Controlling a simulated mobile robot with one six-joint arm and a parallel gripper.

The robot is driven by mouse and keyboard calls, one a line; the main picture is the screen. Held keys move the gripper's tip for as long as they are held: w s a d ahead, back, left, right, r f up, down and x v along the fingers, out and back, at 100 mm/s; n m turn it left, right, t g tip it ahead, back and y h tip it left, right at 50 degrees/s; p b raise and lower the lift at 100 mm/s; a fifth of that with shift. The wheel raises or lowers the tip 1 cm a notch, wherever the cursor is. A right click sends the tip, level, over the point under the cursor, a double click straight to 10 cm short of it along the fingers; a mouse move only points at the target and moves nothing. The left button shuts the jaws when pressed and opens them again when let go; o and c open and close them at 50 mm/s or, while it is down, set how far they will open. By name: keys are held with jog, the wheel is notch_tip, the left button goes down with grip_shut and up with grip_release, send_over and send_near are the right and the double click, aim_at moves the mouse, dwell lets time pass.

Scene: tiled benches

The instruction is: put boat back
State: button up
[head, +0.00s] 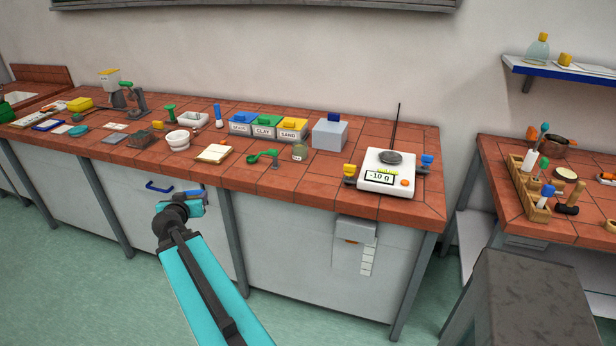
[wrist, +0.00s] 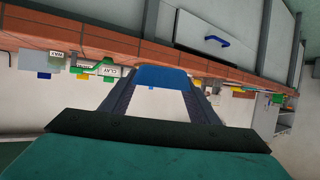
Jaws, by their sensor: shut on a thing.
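My gripper (head: 192,194) is in front of the bench's front face, below the top edge, in the head view. In the wrist view its two dark fingers are shut on a blue piece (wrist: 162,77), which looks like the boat. A pale area shows between the fingers below the blue; I cannot tell whether it is part of the boat or the wall behind. In the head view the arm mostly hides the held piece. The white balance (head: 374,187) stands at the bench's right end, reads -10 g and has a bare dark pan (head: 390,158).
The tiled bench (head: 330,182) carries labelled bins (head: 264,130), a grey box (head: 329,134), a mortar (head: 178,140), a white dish (head: 193,119) and a green scoop (head: 262,157). A blue drawer handle (head: 158,187) is beside my gripper. A second bench (head: 510,205) stands right, past a gap.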

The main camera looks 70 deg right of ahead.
jog(key=s+d+m+g+p, duration=0.2)
jog(key=s+d, duration=0.4)
jog(key=s, duration=0.6)
jog(key=s+d+m+g+p, duration=0.3)
jog(key=s+d+m+g, duration=0.1)
jog(key=s, duration=0.9)
jog(key=s+d+r+m+g+p, duration=0.1)
jog(key=s+d+m+g+p, duration=0.1)
jog(key=s+d, duration=0.7)
jog(key=s+m+g, duration=0.1)
jog(key=s+g, duration=0.1)
jog(key=s, duration=0.1)
jog(key=shift+s+m+g+h+p, duration=0.3)
jog(key=shift+s+g+h+p, duration=0.05)
jog(key=shift+g+h+p, duration=0.05)
jog(key=shift+w+d+f+b, duration=0.25)
jog(key=shift+d+b, duration=0.3)
jog(key=shift+b, duration=1.25)
jog(key=b, duration=0.4)
jog(key=d+b, duration=0.1)
jog(key=b, duration=0.2)
jog(key=shift+w+d+b, duration=0.25)
jog(key=shift+w+b, duration=0.1)
jog(key=shift+w, duration=0.05)
